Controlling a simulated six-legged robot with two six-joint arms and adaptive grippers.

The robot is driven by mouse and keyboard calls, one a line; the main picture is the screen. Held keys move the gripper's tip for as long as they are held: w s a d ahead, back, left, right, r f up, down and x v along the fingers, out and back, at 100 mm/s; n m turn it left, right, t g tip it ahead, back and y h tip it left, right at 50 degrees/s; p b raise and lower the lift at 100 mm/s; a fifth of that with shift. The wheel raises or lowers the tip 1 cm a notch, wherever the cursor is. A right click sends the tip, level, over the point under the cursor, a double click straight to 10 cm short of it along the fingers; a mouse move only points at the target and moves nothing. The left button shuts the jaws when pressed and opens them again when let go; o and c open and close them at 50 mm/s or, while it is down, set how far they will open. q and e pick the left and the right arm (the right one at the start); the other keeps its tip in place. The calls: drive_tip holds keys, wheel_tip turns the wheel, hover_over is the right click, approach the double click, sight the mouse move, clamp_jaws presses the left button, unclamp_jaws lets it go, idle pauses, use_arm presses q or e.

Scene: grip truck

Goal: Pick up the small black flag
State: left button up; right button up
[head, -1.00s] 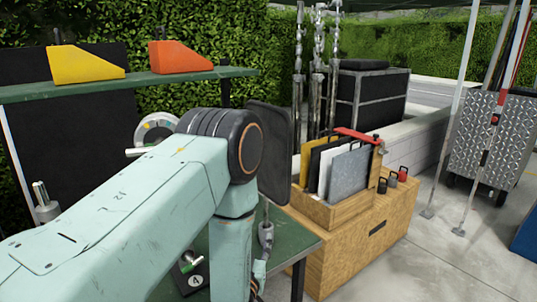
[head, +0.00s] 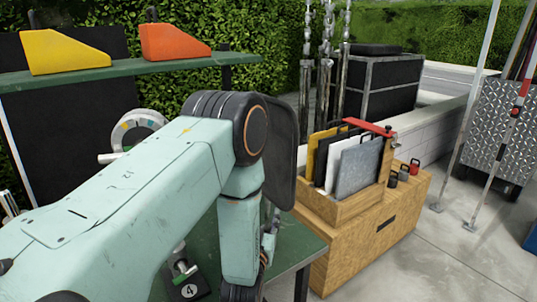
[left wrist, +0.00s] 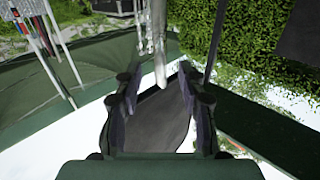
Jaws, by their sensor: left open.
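A dark flat panel with rounded corners (head: 284,165) stands at the edge of the green table in the head view, partly hidden by my left arm's elbow; it looks like the small black flag. In the left wrist view a dark sheet (left wrist: 155,128) shows between and beyond the fingers, and I cannot tell whether they touch it. My left gripper (left wrist: 158,92) is open, its fingers spread on either side of the sheet. In the head view my arm hides the gripper. My right gripper is in neither view.
A wooden box (head: 345,212) holds black, yellow, white and grey panels upright to the right of the green table (head: 302,250). Metal stands (head: 325,85) rise behind it. A green shelf (head: 170,68) carries a yellow wedge and an orange wedge. Open pavement (head: 440,260) lies at the right.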

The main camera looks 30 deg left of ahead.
sight(267, 209)
use_arm(q)
drive_tip(key=x, duration=0.3)
drive_tip(key=shift+w+a, duration=0.2)
drive_tip(key=shift+w, duration=0.1)
drive_tip(key=shift+w+a, duration=0.1)
drive_tip(key=shift+a, duration=0.1)
drive_tip(key=shift+w+d, duration=0.1)
drive_tip(key=shift+d, duration=0.05)
drive_tip(key=shift+w, duration=0.1)
drive_tip(key=shift+c, duration=0.7)
drive_tip(key=shift+f, duration=0.1)
drive_tip(key=c, duration=0.3)
clamp_jaws()
